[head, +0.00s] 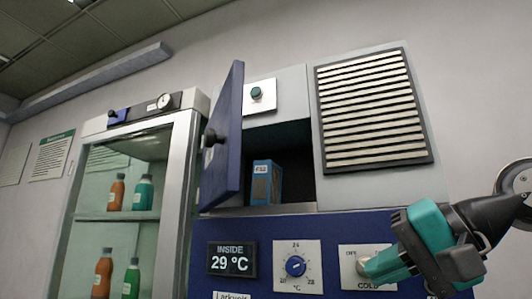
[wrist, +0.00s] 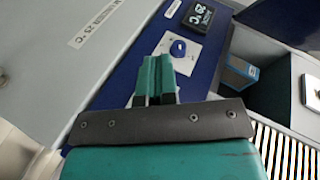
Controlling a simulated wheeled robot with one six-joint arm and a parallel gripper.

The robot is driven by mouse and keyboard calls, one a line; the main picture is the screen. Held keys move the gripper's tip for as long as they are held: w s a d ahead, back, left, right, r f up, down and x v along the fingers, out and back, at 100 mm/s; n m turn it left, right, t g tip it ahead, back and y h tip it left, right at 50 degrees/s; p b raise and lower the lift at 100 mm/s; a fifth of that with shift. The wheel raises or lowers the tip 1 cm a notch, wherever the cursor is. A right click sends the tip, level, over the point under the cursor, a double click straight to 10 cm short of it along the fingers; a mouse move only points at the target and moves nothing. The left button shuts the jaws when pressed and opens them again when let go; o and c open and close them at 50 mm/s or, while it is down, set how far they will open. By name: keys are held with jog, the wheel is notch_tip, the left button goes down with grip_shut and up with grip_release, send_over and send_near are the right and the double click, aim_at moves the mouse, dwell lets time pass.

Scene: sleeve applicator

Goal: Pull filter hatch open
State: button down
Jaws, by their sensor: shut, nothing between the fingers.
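The filter hatch (head: 228,140) is a blue door with a dark round knob (head: 212,138). In the head view it stands swung open toward me, hinged on the left of a dark compartment (head: 294,150). A blue filter box (head: 266,183) with a small label sits inside the compartment. It also shows in the wrist view (wrist: 238,73). My gripper (head: 366,268) is teal, shut and empty, in front of the blue control panel near the "COLD" knob, below and right of the hatch. In the wrist view its fingers (wrist: 156,62) are together. I cannot tell whether it touches the panel.
The blue panel (head: 345,226) carries a display reading 29 °C (head: 231,259) and a blue dial (head: 295,265). A slatted vent (head: 372,110) is at upper right. A glass-front cabinet (head: 138,190) with several bottles stands left. A green button (head: 256,93) is above the compartment.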

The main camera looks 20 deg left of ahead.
aim_at(240, 141)
notch_tip(240, 141, up, 19)
jog(key=s+a+m+g+y+p, duration=0.1)
jog(key=s+a+g+y+p, duration=0.15)
jog(key=y, duration=0.25)
jog(key=shift+g, duration=0.25)
jog(key=a+p, duration=0.1)
jog(key=a, duration=0.3)
jog(key=a+p, duration=0.1)
jog(key=a, duration=0.3)
jog(key=s+a+p, duration=0.1)
jog(key=a, duration=0.4)
jog(key=shift+f, duration=0.25)
